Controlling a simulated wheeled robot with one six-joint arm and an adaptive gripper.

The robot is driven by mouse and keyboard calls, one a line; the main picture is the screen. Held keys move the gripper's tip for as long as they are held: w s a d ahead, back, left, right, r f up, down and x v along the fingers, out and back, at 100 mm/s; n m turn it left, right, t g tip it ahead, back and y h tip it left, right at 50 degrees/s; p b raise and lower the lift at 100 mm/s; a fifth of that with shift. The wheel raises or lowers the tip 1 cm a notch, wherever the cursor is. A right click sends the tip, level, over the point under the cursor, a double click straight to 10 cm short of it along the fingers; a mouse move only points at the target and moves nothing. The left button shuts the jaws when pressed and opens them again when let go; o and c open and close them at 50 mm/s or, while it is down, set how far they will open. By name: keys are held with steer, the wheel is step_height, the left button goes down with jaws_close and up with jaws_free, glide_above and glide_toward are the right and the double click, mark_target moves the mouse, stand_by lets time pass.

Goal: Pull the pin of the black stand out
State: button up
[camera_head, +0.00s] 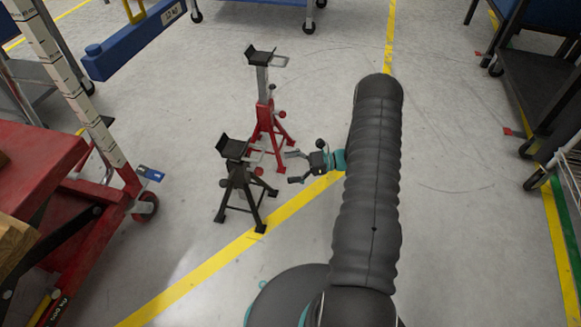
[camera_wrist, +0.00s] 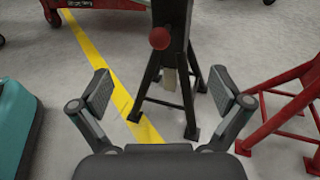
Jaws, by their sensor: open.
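The black stand (camera_head: 240,180) stands upright on the floor, left of my gripper (camera_head: 292,167) in the head view. In the wrist view the black stand (camera_wrist: 178,70) is ahead, its legs spread on the floor. A round red knob (camera_wrist: 159,38), which looks like the end of its pin, faces the camera near the top centre. My gripper (camera_wrist: 160,84) is open and empty there, with one finger on each side of the picture. The knob shows above the gap between the fingertips, apart from them. The pin's shaft is hidden behind the knob.
A red stand (camera_head: 268,120) stands close behind the black one; its legs (camera_wrist: 295,90) fill the right of the wrist view. A red wheeled machine (camera_head: 60,190) is at the left. A dark cart (camera_head: 545,100) is at the right. Open floor lies between.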

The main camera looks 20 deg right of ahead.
mark_target(262, 171)
steer(key=p+x, duration=0.1)
steer(key=x, duration=0.8)
steer(key=shift+w+a, duration=0.1)
steer(key=shift+a, duration=0.1)
jaws_close()
stand_by(0.8)
steer(key=shift+s+d, duration=0.7)
steer(key=shift+d, duration=0.25)
steer(key=shift+s+d, duration=0.65)
steer(key=shift+d, duration=0.25)
jaws_free()
